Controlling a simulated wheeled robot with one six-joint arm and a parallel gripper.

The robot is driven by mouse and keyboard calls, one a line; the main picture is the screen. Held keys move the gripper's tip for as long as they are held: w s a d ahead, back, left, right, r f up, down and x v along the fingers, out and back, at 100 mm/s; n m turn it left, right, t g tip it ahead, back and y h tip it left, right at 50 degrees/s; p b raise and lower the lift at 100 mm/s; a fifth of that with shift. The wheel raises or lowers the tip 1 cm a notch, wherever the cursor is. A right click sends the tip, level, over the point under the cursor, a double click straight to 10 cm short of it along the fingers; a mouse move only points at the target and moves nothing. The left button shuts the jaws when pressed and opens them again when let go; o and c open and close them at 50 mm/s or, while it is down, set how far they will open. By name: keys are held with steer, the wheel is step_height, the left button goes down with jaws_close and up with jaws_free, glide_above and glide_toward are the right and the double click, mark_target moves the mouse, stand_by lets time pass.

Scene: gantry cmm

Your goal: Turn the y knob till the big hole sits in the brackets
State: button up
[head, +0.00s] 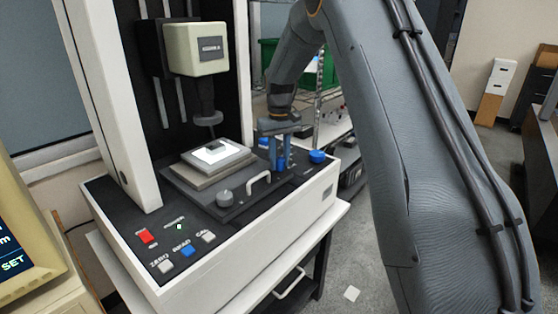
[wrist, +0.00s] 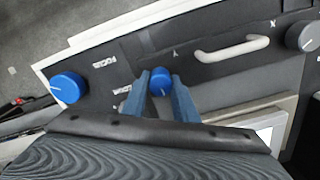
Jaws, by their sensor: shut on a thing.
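My gripper (head: 277,158) reaches down to the front right of the machine's dark panel. In the wrist view its two blue fingers (wrist: 161,92) are shut on a blue knob (wrist: 161,78), one finger on each side. A mark like a Y is printed beside this knob. The knob's pointer is hard to read. The stage (head: 200,177) carries a bright plate (head: 228,151) under the measuring head (head: 200,50). The big hole cannot be made out. A cream screen unit (head: 25,235) is cut off at the left edge, showing only "m" and "SET", so the brackets are out of view.
A blue focus knob (wrist: 67,87) stands left of my gripper in the wrist view. A white handle (wrist: 232,48) and a grey X knob (wrist: 303,37) lie to the right. Red, blue and white buttons sit at the panel's front left, including the red one (head: 147,236).

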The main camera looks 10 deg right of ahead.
mark_target(280, 158)
steer(key=m, duration=0.4)
steer(key=shift+r+m, duration=0.1)
steer(key=shift+m, duration=0.3)
stand_by(0.4)
steer(key=o, duration=1.1)
steer(key=shift+c, duration=0.2)
step_height(280, 158, up, 8)
steer(key=shift+f+b, duration=0.1)
steer(key=shift+b, duration=0.95)
